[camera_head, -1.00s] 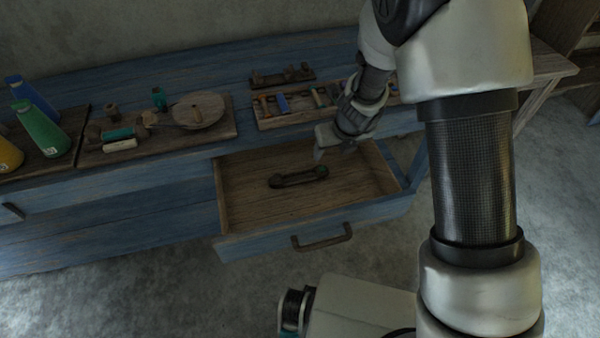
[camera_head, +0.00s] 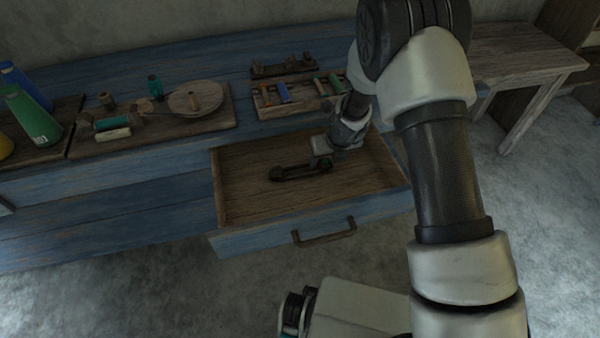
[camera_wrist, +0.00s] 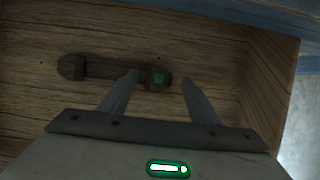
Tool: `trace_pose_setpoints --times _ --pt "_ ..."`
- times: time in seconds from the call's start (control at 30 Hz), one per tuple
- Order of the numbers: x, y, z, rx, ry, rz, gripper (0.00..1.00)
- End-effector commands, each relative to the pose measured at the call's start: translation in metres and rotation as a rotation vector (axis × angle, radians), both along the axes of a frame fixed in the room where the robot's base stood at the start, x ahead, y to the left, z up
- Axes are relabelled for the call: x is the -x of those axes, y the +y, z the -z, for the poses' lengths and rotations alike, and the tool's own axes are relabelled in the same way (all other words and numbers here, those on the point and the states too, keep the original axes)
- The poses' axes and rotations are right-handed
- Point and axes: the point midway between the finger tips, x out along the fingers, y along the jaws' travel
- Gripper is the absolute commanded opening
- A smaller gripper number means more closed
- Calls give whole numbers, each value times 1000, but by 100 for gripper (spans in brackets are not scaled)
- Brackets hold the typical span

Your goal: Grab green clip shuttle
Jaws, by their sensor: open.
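The shuttle is a dark wooden piece with a green clip at one end. The shuttle (camera_head: 290,173) lies in the open drawer (camera_head: 245,205), its green end to the right, partly behind my gripper. My gripper (camera_head: 322,162) is low over the drawer at that green end. In the wrist view the shuttle (camera_wrist: 100,69) lies across the drawer floor. The green clip (camera_wrist: 159,78) shows between the fingertips of my gripper (camera_wrist: 158,78), which are apart. I cannot tell how far above the shuttle the fingertips are.
The drawer's side wall (camera_wrist: 262,80) is close to the right of my gripper in the wrist view. The blue bench (camera_head: 130,165) behind carries a wooden tray with a round disc (camera_head: 185,97) and a box of coloured spools (camera_head: 265,112). Bottles (camera_head: 32,118) stand at left.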

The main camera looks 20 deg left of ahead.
Motion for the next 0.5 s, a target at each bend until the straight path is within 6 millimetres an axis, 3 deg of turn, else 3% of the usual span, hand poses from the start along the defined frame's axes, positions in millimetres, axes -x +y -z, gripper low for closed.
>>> trace_pose_setpoints --times 0.07,0.27,0.5 --pt "-3 2 9 -1 -1 0 57" --pt "-4 3 9 -1 -1 0 57" --pt "-3 3 9 -1 -1 -1 20"
